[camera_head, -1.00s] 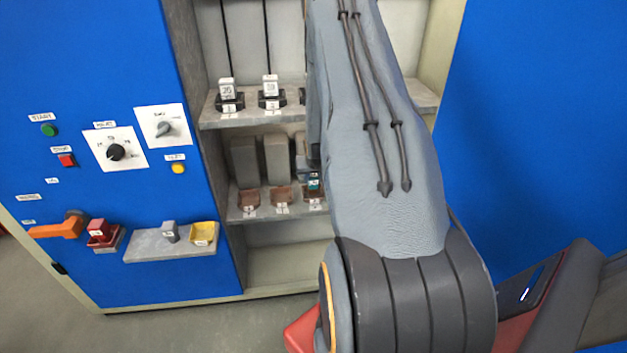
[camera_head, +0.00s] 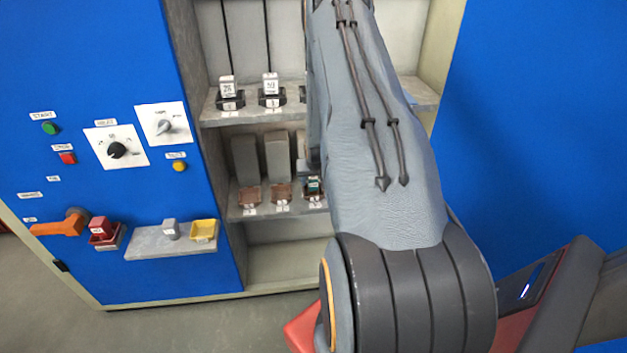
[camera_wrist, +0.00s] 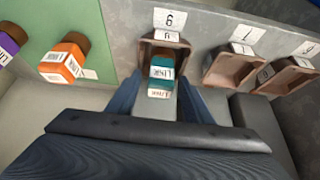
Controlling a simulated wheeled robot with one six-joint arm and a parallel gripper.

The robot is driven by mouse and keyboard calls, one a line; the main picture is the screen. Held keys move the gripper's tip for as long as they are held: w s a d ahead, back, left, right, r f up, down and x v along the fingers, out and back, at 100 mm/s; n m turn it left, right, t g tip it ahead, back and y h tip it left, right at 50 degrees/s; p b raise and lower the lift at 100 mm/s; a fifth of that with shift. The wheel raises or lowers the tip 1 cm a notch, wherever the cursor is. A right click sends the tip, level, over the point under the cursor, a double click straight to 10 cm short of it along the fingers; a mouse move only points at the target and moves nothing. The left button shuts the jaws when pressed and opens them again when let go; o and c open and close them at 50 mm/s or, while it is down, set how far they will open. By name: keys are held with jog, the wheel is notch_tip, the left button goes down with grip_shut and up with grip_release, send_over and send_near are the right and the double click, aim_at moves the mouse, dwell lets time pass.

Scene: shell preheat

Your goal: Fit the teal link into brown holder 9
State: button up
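The teal link (camera_wrist: 161,73) sits within brown holder 9 (camera_wrist: 182,44) in the wrist view, and both also show in the head view, as the link (camera_head: 315,183) and the holder (camera_head: 314,195). The link's white labels face the wrist camera. How deep it is seated is hard to tell. My gripper (camera_wrist: 160,85) is at the holder, with one dark blue finger on each side of the link. Narrow gaps seem to show between the fingers and the link, so it looks open.
Two empty brown holders (camera_wrist: 232,68) stand beside holder 9, with tall grey blocks (camera_head: 278,158) behind them. An orange labelled piece (camera_wrist: 62,64) and a purple one (camera_wrist: 8,42) lie on a green surface. An upper shelf (camera_head: 300,113) is above the holders.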

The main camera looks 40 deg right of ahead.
jog(key=shift+r, duration=0.6)
jog(key=b+v, duration=0.1)
jog(key=v, duration=1)
jog(key=s+a+r+n+g+y, duration=0.15)
jog(key=a+r, duration=0.45)
jog(key=a, duration=0.6)
jog(key=s+a+r+n+g, duration=0.1)
jog(key=s+a+r, duration=0.3)
jog(key=s+a, duration=0.5)
jog(key=s+a+r+n+g+y, duration=0.1)
jog(key=s+a+r+n, duration=0.3)
jog(key=s+a, duration=0.5)
jog(key=a+r+g, duration=0.1)
jog(key=a, duration=0.4)
jog(key=shift+s, duration=0.35)
jog(key=shift+a+r+y, duration=0.1)
jog(key=shift+r+y, duration=0.05)
jog(key=shift+y, duration=0.1)
jog(key=shift+c, duration=0.5)
